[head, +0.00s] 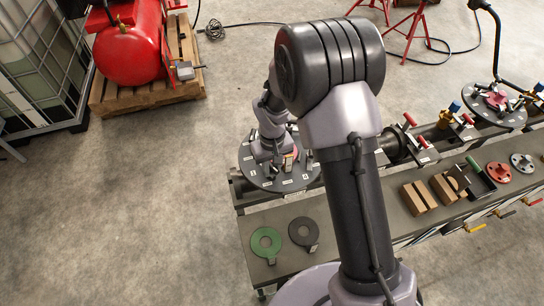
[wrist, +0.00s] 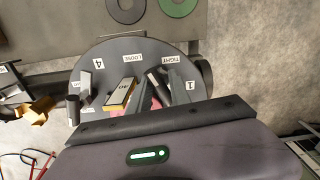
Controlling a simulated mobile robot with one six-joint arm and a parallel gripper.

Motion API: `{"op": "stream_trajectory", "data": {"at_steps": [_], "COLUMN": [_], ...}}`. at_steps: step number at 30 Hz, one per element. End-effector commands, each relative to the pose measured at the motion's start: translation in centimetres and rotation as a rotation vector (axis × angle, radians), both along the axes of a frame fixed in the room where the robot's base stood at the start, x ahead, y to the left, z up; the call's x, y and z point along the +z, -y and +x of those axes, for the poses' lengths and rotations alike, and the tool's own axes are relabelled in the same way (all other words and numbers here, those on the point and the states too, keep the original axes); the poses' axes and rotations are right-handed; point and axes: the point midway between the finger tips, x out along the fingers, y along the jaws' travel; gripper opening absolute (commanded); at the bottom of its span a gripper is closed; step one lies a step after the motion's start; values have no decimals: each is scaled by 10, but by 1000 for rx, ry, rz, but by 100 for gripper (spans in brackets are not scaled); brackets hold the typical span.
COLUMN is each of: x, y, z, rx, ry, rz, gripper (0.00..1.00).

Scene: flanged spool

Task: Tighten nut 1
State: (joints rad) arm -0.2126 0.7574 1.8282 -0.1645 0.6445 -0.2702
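In the wrist view the plate (wrist: 103,57) shows labels 4, LOOSE, TIGHT and 1. My gripper's dark fingers (wrist: 168,83) reach down near the TIGHT and 1 labels, close together. Whether they hold nut 1 is hidden by the fingers and palm. A block marked 40 with a yellow side (wrist: 121,94) stands left of them. A pink-red part (wrist: 146,103) shows at the plate's middle, partly hidden.
A green ring (head: 266,242) and a dark ring (head: 304,232) lie on the bench in front of the plate. Wooden blocks (head: 418,197), a red flange (head: 498,172) and a second round plate (head: 500,117) stand to the right. A red tank (head: 130,50) sits on a pallet behind.

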Motion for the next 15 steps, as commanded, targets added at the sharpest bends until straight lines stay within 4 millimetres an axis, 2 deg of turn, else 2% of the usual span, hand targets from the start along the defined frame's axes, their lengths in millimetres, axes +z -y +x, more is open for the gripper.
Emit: {"op": "stream_trajectory", "data": {"at_steps": [13, 15], "x": [-6, 1], "y": [0, 0], "z": [0, -1], "rx": [-909, -781], "ry": [1, -2], "rz": [1, -1], "gripper": [21, 21]}}
